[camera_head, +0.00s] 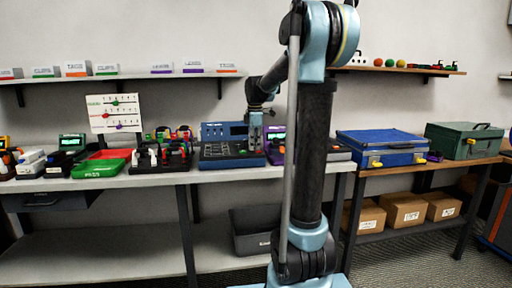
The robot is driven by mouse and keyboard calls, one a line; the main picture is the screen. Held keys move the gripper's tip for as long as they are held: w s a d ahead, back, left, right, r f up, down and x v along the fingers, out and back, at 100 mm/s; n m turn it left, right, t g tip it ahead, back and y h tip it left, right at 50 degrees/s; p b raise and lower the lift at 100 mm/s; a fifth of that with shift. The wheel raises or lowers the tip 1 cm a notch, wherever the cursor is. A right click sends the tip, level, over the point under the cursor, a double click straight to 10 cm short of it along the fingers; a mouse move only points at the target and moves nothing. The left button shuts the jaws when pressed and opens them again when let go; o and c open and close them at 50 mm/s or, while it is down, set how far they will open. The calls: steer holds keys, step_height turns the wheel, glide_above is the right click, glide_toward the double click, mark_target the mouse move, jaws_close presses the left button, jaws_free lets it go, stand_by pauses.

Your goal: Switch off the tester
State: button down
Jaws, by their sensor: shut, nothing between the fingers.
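A blue device with a dark display and a dark panel of small controls, which looks like the tester (222,131), stands on the long white table. My arm reaches down from the upper right to its right side. My gripper (255,149) points down, shut and empty, in front of or over the right part of the device. Whether the fingertips touch it I cannot tell. The gripper hides that part of the device, and no switch can be made out at this size. A second device, purple with a small green display (278,136), stands just to the right, partly behind my arm.
Left of the tester are a dark rack of connectors (172,160), a red tray (108,155) and a green tray (97,170). A blue case (380,140) and a green case (463,140) stand on the right table. A dark bin (250,222) sits below.

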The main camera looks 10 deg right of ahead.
steer(key=shift+s+r, duration=0.15)
steer(key=shift+s, duration=0.45)
step_height(320, 180, up, 14)
steer(key=w, duration=0.1)
steer(key=shift+w, duration=0.4)
stand_by(0.4)
steer(key=s+d+f+m, duration=0.2)
steer(key=s+f+m, duration=0.7)
steer(key=s+f, duration=0.7)
steer(key=s+d+f+m+t, duration=0.1)
steer(key=s+d+f+m, duration=0.2)
steer(key=s+f+m, duration=0.6)
steer(key=s+f, duration=0.7)
steer(key=s, duration=0.3)
steer(key=shift+s+d+f, duration=0.2)
steer(key=shift+d+f, duration=0.05)
steer(key=shift+f, duration=0.05)
